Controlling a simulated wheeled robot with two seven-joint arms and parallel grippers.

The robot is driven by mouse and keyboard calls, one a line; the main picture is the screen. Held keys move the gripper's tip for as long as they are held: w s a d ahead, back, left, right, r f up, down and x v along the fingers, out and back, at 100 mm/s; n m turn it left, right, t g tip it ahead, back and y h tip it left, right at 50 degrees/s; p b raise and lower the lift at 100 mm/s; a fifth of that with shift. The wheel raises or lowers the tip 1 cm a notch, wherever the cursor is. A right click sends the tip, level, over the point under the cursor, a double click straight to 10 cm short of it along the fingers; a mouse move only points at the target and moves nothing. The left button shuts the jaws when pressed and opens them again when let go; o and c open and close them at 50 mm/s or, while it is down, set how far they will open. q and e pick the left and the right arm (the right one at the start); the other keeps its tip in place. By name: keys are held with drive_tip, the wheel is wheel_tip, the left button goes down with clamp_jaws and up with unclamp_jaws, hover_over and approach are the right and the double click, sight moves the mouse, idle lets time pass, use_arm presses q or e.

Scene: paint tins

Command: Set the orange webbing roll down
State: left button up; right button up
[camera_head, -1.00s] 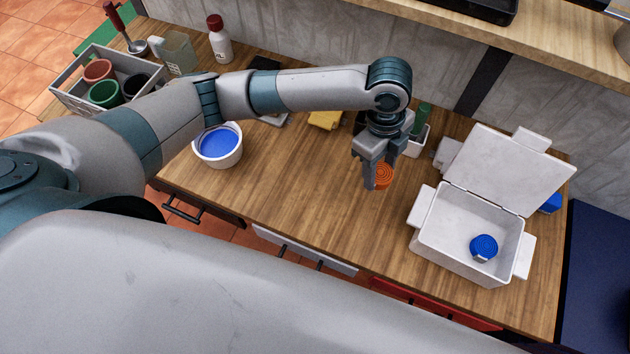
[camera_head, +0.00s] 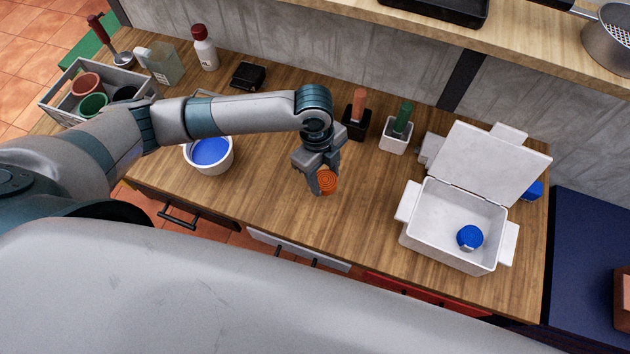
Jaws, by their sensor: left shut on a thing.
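The orange webbing roll (camera_head: 327,182) is in the fingers of my left gripper (camera_head: 318,182), over the middle of the wooden worktop (camera_head: 290,218). My left gripper points down and is shut on the roll. The fingers hide part of the roll's left side. I cannot tell whether the roll's underside touches the worktop. My right gripper is not in view.
An open white box (camera_head: 419,232) with a blue roll (camera_head: 469,237) inside stands at the right. A white tub with blue contents (camera_head: 211,151) stands at the left. Two brush holders (camera_head: 397,136) (camera_head: 355,122) stand behind the gripper. The worktop front centre is clear.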

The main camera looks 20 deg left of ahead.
use_arm(q)
drive_tip(key=shift+s+a+f, duration=0.15)
drive_tip(key=shift+a+f, duration=0.2)
drive_tip(key=shift+a, duration=0.2)
drive_tip(key=shift+s+a+f, duration=0.15)
drive_tip(key=shift+a+f, duration=0.15)
drive_tip(key=shift+a, duration=0.2)
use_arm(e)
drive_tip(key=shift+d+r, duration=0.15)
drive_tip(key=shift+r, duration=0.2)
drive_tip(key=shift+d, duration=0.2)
use_arm(q)
drive_tip(key=shift+f+p, duration=0.95)
drive_tip(key=shift+f, duration=1.1)
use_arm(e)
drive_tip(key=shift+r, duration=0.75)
use_arm(q)
drive_tip(key=shift+f, duration=0.15)
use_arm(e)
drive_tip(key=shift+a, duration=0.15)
use_arm(q)
drive_tip(key=o, duration=1.1)
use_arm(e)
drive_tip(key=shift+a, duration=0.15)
